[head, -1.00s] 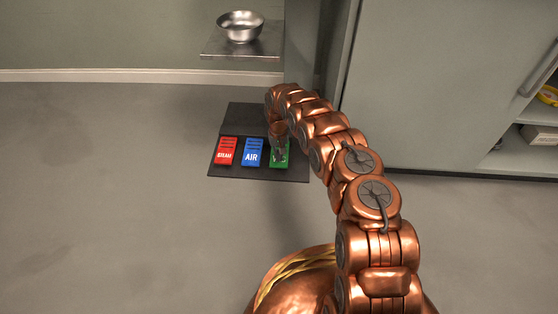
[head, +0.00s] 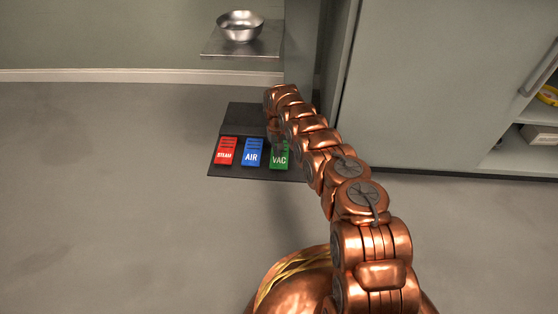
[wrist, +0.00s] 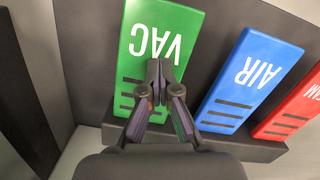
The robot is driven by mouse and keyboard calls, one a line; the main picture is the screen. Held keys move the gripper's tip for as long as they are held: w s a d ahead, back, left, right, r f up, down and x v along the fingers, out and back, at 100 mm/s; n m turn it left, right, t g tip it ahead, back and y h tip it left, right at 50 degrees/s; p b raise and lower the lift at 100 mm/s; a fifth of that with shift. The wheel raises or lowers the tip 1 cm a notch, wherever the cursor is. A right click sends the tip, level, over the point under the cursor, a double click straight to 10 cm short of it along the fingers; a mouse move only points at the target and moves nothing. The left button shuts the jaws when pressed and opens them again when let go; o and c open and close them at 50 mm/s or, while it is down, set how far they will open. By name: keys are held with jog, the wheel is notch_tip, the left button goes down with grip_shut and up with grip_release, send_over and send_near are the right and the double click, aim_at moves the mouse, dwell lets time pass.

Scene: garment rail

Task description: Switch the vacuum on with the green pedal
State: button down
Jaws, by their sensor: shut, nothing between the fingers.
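The green VAC pedal (head: 279,160) is the rightmost of the pedals on a dark floor plate in the head view. Its upper part is hidden behind my arm there. In the wrist view the green pedal (wrist: 162,40) fills the upper middle, its VAC lettering showing upside down. My gripper (wrist: 160,72) is shut and empty, its fingertips over the green pedal just by the lettering. I cannot tell whether the tips touch the pedal. In the head view my gripper is mostly hidden by my arm.
The blue AIR pedal (head: 251,153) stands beside the green one, and the red STEAM pedal (head: 226,151) beyond it on the dark plate (head: 222,172). A metal bowl (head: 240,27) sits on a shelf (head: 215,46) above. A grey cabinet (head: 430,90) stands right. The floor at left is clear.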

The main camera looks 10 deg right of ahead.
dwell(0.5)
notch_tip(320, 180, up, 8)
jog(key=shift+w+f, duration=0.25)
jog(key=shift+w, duration=0.15)
dwell(0.6)
